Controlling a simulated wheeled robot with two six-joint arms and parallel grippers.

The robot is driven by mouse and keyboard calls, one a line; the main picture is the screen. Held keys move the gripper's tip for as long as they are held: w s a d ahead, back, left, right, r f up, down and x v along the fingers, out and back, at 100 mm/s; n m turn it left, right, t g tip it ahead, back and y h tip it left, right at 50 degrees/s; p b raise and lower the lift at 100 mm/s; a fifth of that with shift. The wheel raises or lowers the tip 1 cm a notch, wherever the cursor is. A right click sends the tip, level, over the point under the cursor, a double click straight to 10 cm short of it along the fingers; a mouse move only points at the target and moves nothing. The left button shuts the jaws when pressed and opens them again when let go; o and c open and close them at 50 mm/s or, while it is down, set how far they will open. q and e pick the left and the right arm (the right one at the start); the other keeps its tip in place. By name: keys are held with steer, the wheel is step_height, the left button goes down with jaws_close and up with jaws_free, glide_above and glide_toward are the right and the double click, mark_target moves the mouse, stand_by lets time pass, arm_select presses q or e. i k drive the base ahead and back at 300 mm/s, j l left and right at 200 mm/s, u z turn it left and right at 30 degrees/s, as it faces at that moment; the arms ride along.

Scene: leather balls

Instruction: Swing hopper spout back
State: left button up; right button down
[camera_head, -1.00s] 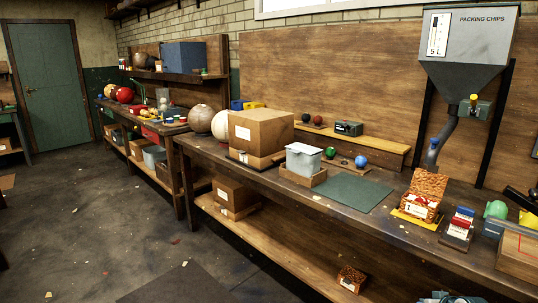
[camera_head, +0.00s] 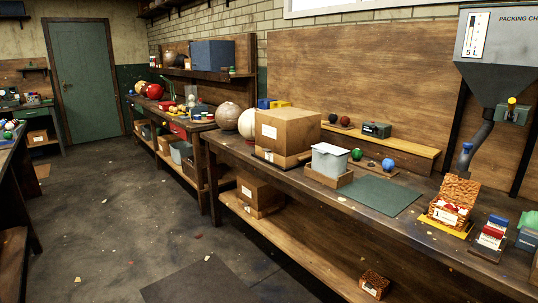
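The grey hopper (camera_head: 495,60) marked "PACKING CHIPS" and "5 L" hangs on the wall at the upper right. Its dark curved spout (camera_head: 474,146) comes down from under the hopper and bends to the left. A yellow knob (camera_head: 511,101) on a green block sits beside the spout's top. Neither of my grippers shows in the head view.
A large cardboard box (camera_head: 287,132), a white tub (camera_head: 330,159) and a green mat (camera_head: 374,196) stand along the bench. Red and blue items (camera_head: 493,234) sit right of the patterned box. Open floor (camera_head: 120,215) lies to the left.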

mark_target(463, 160)
steer(key=k+l+z, duration=0.1)
steer(key=z, duration=1.1)
steer(key=i+j+z, duration=0.2)
steer(key=i, duration=0.35)
steer(key=i+l, duration=0.05)
steer(key=l, duration=0.1)
